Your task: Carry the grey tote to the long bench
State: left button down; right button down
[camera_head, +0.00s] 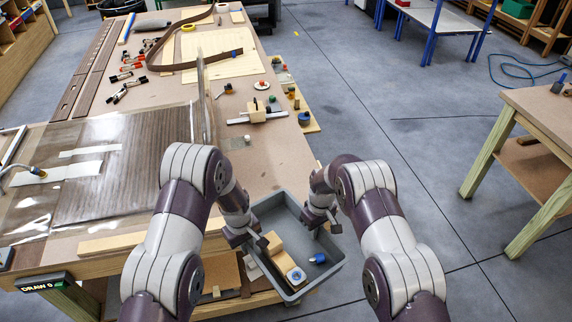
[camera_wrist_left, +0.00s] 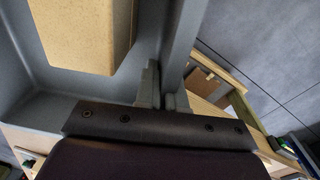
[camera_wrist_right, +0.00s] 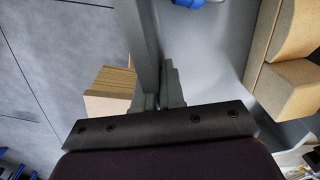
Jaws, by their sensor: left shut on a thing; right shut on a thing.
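The grey tote (camera_head: 328,274) is in the lower middle of the head view, held between my two grippers beside the right edge of the long bench (camera_head: 283,155). It holds a wooden block (camera_head: 275,262), a small white and blue round item (camera_head: 296,275) and a blue item (camera_head: 318,258). My left gripper (camera_head: 258,240) is shut on the tote's left wall, and that wall runs between the fingers in the left wrist view (camera_wrist_left: 162,95). My right gripper (camera_head: 322,226) is shut on the opposite wall, seen in the right wrist view (camera_wrist_right: 157,95).
A transparent sheet over dark veneer (camera_head: 110,180) covers the bench's near left. Clamps (camera_head: 125,80), a curved brown strip (camera_head: 190,62) and small tools lie farther back. A wooden table (camera_head: 545,125) stands at right, and a blue-legged table (camera_head: 440,20) behind. Open floor lies between.

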aim_at(286, 178)
jog(key=i, duration=1.1)
